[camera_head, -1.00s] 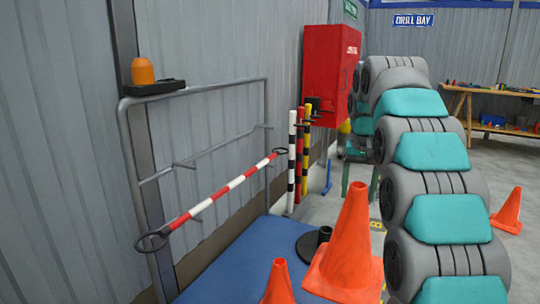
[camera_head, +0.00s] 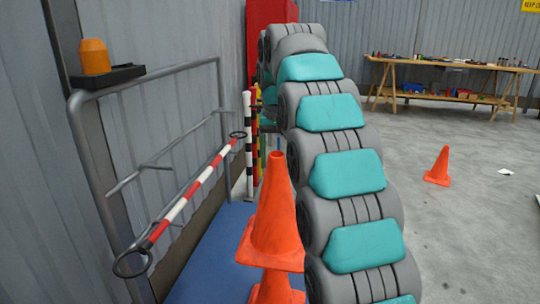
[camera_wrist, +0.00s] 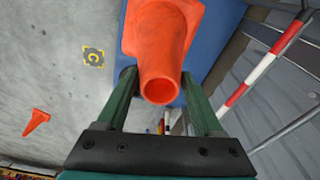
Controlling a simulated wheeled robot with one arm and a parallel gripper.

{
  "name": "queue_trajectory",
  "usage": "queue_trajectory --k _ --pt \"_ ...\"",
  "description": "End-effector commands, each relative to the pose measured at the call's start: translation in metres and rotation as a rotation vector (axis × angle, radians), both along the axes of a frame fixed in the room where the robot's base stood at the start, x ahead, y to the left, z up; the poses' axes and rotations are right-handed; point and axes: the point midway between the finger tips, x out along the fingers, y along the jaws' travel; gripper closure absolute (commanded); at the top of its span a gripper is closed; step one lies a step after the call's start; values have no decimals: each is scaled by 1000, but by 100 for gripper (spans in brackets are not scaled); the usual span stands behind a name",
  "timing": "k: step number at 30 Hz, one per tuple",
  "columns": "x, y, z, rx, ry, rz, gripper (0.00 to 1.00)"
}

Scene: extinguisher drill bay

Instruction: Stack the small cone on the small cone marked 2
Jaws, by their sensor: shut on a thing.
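My gripper (camera_wrist: 158,74) is shut on an orange cone (camera_wrist: 170,35), with one green finger on each side of its narrow, open top. In the head view the held cone (camera_head: 274,222) is upright, and my arm hides most of the gripper. A second orange cone (camera_head: 274,291) shows directly below it, cut off by the frame's bottom edge. The held cone's base covers the lower cone's top, so I cannot tell whether they touch. No number 2 is readable on either cone.
A blue mat (camera_head: 208,255) lies beside a grey rail frame (camera_head: 150,80) with a red-and-white bar (camera_head: 190,195). Striped posts (camera_head: 248,145) and a red cabinet (camera_head: 262,40) stand behind. Another cone (camera_head: 438,167) is on the open floor at right, before a workbench (camera_head: 450,66).

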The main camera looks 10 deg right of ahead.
Motion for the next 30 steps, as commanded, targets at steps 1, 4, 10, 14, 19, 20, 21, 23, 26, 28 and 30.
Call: queue_trajectory --k 1,4,10,14,19,20,21,23,26,28,30 --pt "-1 0 -5 0 4 0 100" --pt "-1 0 -16 0 3 0 100" --pt "-1 0 -40 0 3 0 100" --pt "-1 0 -57 0 1 0 100" --pt "-1 0 -79 0 1 0 100" --pt "-1 0 -83 0 1 0 100" --pt "-1 0 -89 0 1 0 100" --pt "-1 0 -97 0 1 0 100" --pt "-1 0 -109 0 0 1 100" --pt "-1 0 -118 0 0 0 100" --pt "-1 0 -127 0 1 0 100"
